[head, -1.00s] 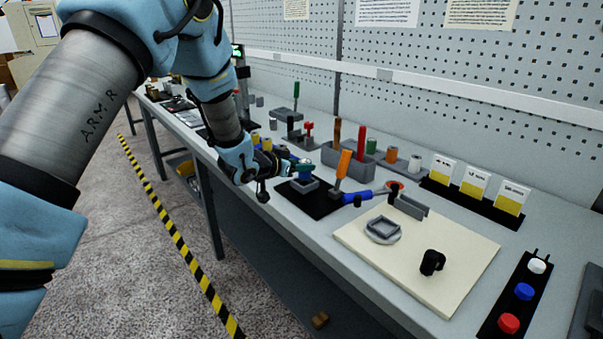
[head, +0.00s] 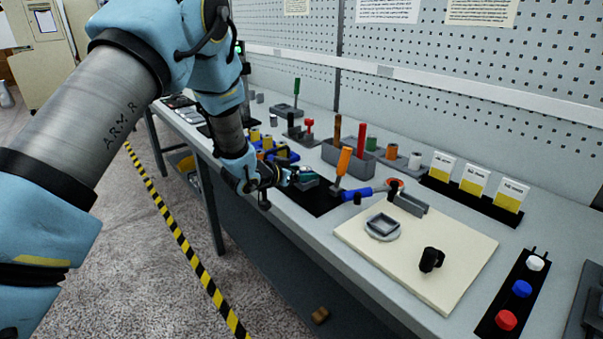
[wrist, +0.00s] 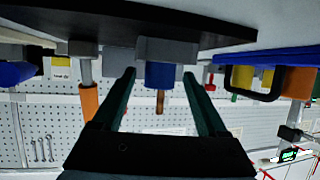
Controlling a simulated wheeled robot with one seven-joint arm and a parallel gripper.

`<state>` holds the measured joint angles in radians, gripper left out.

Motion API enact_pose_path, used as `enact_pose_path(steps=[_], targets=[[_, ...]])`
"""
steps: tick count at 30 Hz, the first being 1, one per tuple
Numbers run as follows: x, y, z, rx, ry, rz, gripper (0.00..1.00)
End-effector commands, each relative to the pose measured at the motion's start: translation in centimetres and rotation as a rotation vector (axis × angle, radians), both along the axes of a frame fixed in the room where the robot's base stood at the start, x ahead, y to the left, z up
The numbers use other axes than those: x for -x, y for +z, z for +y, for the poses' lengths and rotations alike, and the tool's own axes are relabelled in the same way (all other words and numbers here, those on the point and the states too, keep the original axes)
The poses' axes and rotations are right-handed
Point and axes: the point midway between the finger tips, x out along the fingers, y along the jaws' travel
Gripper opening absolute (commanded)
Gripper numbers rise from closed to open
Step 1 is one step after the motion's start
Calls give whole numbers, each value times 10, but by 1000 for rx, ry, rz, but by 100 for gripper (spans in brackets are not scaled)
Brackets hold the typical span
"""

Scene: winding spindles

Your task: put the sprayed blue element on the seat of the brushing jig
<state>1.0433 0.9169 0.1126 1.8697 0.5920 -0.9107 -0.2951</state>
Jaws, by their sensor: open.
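The blue element (wrist: 160,76) stands in a grey seat (wrist: 166,49) on a flat black base (wrist: 130,22) in the wrist view, which shows the bench inverted. My gripper (wrist: 159,73) is open, with one green finger on each side of the element and small gaps between. In the head view my gripper (head: 304,178) is low over the left part of the black base (head: 322,204) and mostly hides the element. I cannot tell whether the seat touches my fingers.
A cream board (head: 455,270) to the right carries a grey square holder (head: 383,226) and a black piece (head: 431,259). A blue-handled tool (head: 358,193) lies beside the base. A grey tray (head: 350,157) with upright handles stands behind. Yellow and blue parts (head: 284,155) are close behind my gripper.

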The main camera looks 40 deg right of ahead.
Motion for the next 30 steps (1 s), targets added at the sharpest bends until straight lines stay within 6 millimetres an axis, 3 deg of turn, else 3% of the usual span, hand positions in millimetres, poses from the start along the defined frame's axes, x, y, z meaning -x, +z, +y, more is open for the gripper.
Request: enact_pose_path(steps=[8, 21, 30], targets=[[0, 4, 7, 1, 2, 0, 76], [11, 36, 86, 1, 2, -1, 76], [15, 47, 110, 0, 0, 0, 76]])
